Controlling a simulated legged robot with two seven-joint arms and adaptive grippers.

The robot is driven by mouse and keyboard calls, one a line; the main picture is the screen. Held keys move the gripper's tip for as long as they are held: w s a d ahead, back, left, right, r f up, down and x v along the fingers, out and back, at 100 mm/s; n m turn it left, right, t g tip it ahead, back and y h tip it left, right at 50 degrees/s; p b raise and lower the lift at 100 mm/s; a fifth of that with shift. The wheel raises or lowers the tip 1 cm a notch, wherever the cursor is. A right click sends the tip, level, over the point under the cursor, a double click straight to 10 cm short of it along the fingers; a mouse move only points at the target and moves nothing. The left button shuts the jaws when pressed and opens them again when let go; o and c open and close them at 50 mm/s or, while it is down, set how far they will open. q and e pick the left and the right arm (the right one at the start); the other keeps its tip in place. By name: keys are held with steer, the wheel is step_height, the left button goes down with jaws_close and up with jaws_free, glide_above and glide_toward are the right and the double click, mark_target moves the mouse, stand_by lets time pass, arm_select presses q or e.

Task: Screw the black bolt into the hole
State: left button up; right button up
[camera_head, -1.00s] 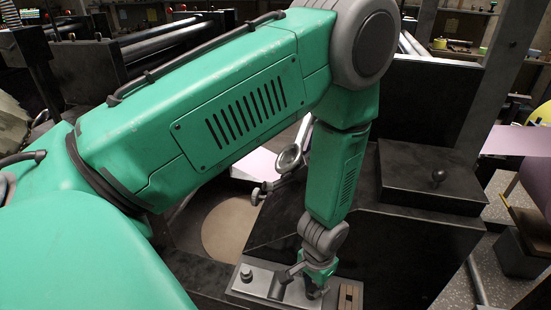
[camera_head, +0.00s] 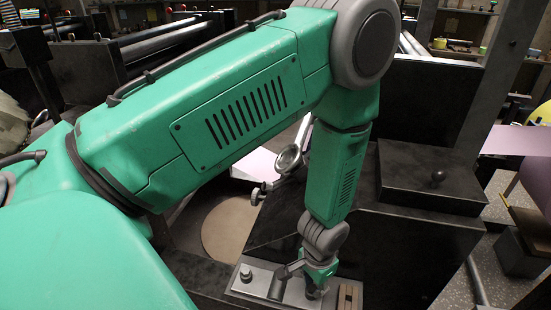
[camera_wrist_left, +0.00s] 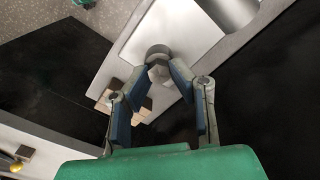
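My left gripper (camera_head: 316,291) points down over the grey metal plate (camera_head: 245,292) at the bottom of the head view. In the left wrist view its two blue-padded fingers (camera_wrist_left: 159,72) bend inward, and their tips close on opposite sides of a six-sided bolt head (camera_wrist_left: 158,74). The bolt looks grey in this light. A round grey collar (camera_wrist_left: 158,53) shows just beyond the head. The shank and the hole are hidden, so I cannot tell how deep the bolt sits. The plate also fills the upper middle of the wrist view (camera_wrist_left: 112,72). My right gripper is not in view.
A small knob (camera_head: 246,273) and a dark cylinder (camera_head: 277,286) stand on the plate left of the gripper. A wooden block (camera_head: 349,297) lies close at right. A round-headed clamp (camera_head: 289,159) is behind left.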

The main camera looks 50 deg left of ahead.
mark_target(312, 287)
arm_select(q)
steer(key=shift+s+r, duration=0.1)
steer(key=shift+r, duration=3.4)
steer(key=shift+f, duration=0.1)
steer(key=shift+n, duration=0.6)
steer(key=s+a+f, duration=0.1)
steer(key=s+f, duration=0.1)
steer(key=s, duration=0.1)
steer(key=s+a+f, duration=0.1)
steer(key=s+f, duration=0.1)
steer(key=s, duration=0.1)
steer(key=s+a+f, duration=0.1)
steer(key=s+f, duration=0.1)
steer(key=s, duration=0.2)
steer(key=shift+s+f, duration=0.1)
steer(key=shift+f, duration=0.3)
steer(key=s+a+f, duration=0.2)
steer(key=s+a, duration=0.1)
steer(key=s, duration=0.6)
step_height(312, 287, down, 19)
steer(key=w+d+b, duration=0.1)
steer(key=w+b, duration=0.1)
steer(key=b, duration=1.7)
steer(key=shift+d+t, duration=0.15)
steer(key=shift+t, duration=0.15)
steer(key=shift+w+r, duration=0.1)
steer(key=shift+r, duration=0.05)
